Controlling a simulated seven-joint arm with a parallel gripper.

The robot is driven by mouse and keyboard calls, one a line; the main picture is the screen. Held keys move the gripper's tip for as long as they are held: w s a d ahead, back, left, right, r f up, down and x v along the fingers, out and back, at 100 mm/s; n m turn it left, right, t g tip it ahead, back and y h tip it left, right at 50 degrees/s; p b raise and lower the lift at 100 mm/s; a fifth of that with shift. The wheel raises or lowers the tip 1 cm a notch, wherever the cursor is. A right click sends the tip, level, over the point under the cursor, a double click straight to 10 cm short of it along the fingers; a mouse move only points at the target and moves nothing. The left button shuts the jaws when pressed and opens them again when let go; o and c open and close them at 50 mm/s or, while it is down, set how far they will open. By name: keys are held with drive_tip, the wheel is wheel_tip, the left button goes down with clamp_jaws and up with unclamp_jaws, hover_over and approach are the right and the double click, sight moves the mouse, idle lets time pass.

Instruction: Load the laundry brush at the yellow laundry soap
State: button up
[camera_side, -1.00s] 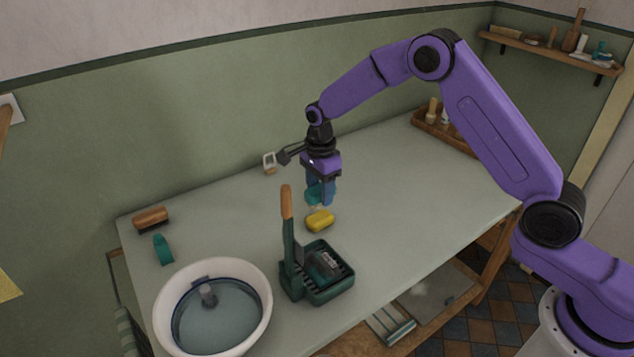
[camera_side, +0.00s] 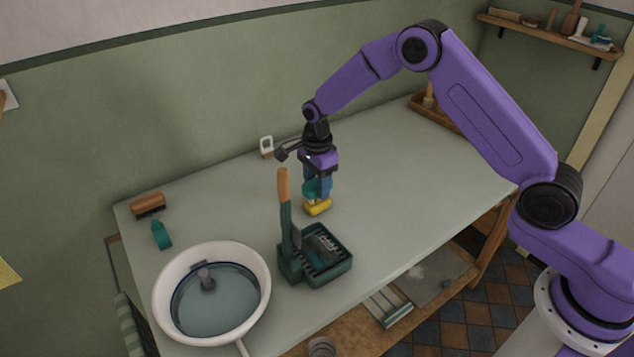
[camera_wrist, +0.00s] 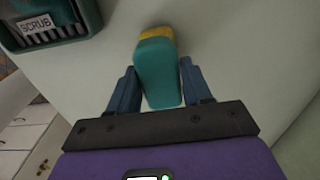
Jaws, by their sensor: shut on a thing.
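My gripper (camera_side: 317,186) is shut on a teal brush (camera_wrist: 158,72), which sits between the two fingers in the wrist view. In the side view the teal brush (camera_side: 311,189) points down, with its lower end at the yellow laundry soap (camera_side: 318,207). The soap lies on the table and also shows past the brush's far end in the wrist view (camera_wrist: 156,32). The brush covers part of the soap. The bristles are hard to make out, and I cannot tell how firmly they press.
A dark green rack (camera_side: 340,274) labelled SCRUB stands in front, with an upright wooden-handled tool (camera_side: 284,200) beside it. A white basin (camera_side: 262,290) of water is front left. A brown brush (camera_side: 148,205) and a teal item (camera_side: 161,235) lie at left.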

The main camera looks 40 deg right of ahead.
sight(317, 182)
drive_tip(key=shift+f, duration=0.65)
idle(1.6)
drive_tip(key=shift+r, duration=0.1)
drive_tip(key=shift+r, duration=3.5)
